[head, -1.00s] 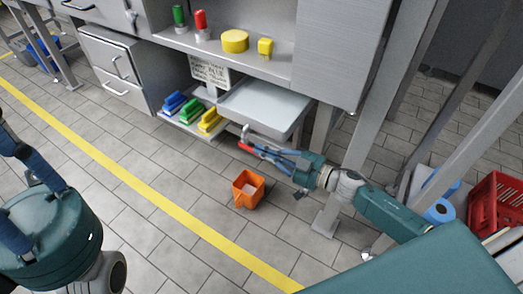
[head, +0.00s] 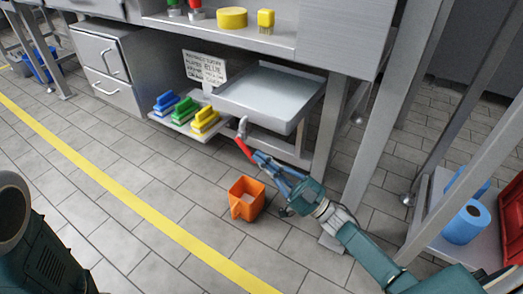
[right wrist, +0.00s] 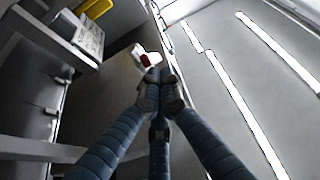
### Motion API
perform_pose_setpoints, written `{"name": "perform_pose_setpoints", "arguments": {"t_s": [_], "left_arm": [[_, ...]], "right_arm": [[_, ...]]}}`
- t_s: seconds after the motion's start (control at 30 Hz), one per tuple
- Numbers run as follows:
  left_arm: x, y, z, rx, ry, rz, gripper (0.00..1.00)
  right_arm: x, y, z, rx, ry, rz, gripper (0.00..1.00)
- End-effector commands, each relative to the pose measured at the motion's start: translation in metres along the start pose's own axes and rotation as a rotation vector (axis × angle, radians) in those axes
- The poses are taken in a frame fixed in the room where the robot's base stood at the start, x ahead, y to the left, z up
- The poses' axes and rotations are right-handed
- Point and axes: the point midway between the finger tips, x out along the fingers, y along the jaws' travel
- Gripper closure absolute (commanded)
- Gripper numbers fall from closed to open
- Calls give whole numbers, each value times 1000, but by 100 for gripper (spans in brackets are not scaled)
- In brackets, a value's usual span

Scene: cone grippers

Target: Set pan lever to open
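The pan (head: 268,92) is a shallow grey tray fixed under the counter in the head view. Its lever (head: 243,148) has a red handle below a pale fitting at the pan's front left corner. The handle slants down to the right. My right gripper (head: 257,160) is at the lower end of the red handle, its fingers drawn together. In the right wrist view the fingertips (right wrist: 157,80) meet just before the red part of the lever (right wrist: 148,62). Whether they grip it or only touch it is unclear. My left gripper is out of view.
An orange bucket (head: 246,198) stands on the floor below my right gripper. Blue, green and yellow brushes (head: 205,119) lie on a low shelf left of the pan. Table legs and a blue roll (head: 466,222) are at the right. The floor at the left is open.

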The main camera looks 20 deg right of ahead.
Motion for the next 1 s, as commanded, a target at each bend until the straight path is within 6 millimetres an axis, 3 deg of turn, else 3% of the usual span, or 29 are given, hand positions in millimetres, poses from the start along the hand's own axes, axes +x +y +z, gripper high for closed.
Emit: {"name": "perform_pose_setpoints", "arguments": {"t_s": [0.4,1.0], "left_arm": [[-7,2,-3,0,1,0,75],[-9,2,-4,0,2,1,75]], "right_arm": [[3,-1,27,2,-4,-1,100],[6,-1,36,3,-5,0,100]]}}
